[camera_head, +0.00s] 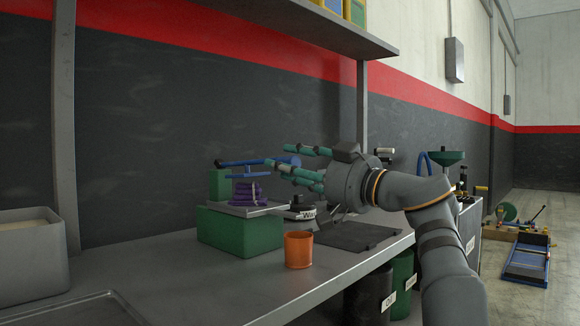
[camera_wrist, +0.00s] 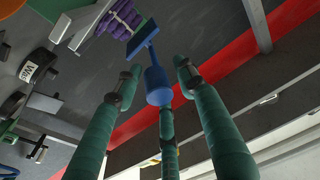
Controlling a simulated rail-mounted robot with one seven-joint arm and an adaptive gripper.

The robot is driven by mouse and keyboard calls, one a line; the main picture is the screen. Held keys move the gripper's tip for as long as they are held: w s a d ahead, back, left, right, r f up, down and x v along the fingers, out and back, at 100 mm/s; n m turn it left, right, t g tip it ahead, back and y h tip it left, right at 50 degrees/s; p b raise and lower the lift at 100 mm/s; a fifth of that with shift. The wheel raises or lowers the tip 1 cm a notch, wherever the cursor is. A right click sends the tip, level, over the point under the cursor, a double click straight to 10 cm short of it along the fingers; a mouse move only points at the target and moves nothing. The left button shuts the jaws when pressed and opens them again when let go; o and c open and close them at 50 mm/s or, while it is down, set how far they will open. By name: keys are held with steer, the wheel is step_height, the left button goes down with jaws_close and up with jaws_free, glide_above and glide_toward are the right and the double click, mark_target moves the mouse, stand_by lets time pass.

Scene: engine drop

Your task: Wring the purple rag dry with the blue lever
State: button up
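The purple rag (camera_head: 249,194) is bunched up on a grey plate (camera_head: 243,211) atop the green wringer base (camera_head: 238,232). The blue lever (camera_head: 240,163) runs above it from a green post (camera_head: 220,184) on the left, about level. Its thick handle ends near my gripper. In the wrist view the rag (camera_wrist: 122,20) is at the top and the lever's blue handle (camera_wrist: 157,84) points at me. My gripper (camera_wrist: 158,82) has teal fingers spread around the handle, with visible gaps on both sides. Whether the third finger touches it I cannot tell.
An orange cup (camera_head: 298,250) stands in front of the wringer. A dark mat (camera_head: 357,235) lies to the right, with a labelled black-and-white item (camera_head: 301,208) behind the cup. A grey bin (camera_head: 30,255) is at far left. A shelf (camera_head: 310,30) hangs above.

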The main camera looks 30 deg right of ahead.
steer(key=shift+d+f, duration=0.1)
steer(key=shift+d, duration=0.05)
steer(key=shift+s+d+f, duration=0.1)
steer(key=shift+s+d, duration=0.1)
steer(key=shift+s, duration=0.25)
steer(key=v, duration=1.1)
steer(key=shift+a, duration=0.1)
steer(key=shift+r, duration=0.2)
steer(key=shift+c, duration=0.4)
